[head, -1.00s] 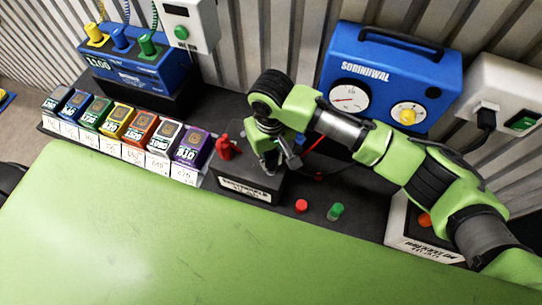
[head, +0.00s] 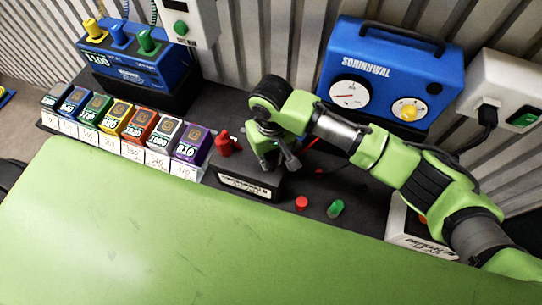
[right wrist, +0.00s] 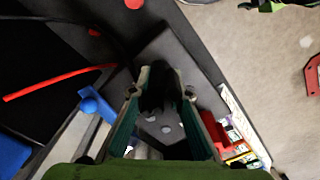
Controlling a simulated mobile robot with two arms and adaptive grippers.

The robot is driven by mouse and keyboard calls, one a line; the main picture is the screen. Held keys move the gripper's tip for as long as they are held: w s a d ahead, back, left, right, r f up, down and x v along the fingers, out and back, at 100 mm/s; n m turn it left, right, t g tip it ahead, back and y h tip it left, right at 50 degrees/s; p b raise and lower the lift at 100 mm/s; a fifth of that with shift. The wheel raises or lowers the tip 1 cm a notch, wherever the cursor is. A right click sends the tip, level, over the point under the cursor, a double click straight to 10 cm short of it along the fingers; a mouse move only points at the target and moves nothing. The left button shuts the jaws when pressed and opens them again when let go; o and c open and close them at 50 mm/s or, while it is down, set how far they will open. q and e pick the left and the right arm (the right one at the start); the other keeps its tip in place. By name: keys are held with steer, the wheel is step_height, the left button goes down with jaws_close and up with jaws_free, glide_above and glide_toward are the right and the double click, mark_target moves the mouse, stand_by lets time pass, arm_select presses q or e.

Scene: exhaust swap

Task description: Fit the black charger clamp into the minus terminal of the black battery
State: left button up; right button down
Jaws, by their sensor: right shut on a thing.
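The black battery (head: 247,184) stands on the dark bench with its white label facing the green surface. A red clamp (head: 224,146) sits upright at its left end, and red also shows at the right in the right wrist view (right wrist: 216,129). My right gripper (head: 277,160) is at the battery's right end. It is shut on the black charger clamp (right wrist: 160,88), which shows between the fingers in the right wrist view. The gripper hides the clamp and the minus terminal in the head view, so I cannot tell whether they touch. My left gripper is out of view.
The blue charger (head: 385,75) stands behind my right arm. A red cable (right wrist: 58,81) runs beside the gripper. Red (head: 302,202) and green (head: 335,209) buttons lie right of the battery. Several coloured boxes (head: 140,128) line the left. The green surface (head: 150,230) is clear.

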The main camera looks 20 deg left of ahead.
mark_target(271, 155)
steer(key=shift+f, duration=0.25)
steer(key=c, duration=1.8)
jaws_free()
steer(key=shift+r, duration=0.25)
step_height(271, 155, up, 12)
steer(key=shift+f, duration=0.2)
steer(key=shift+s, duration=0.1)
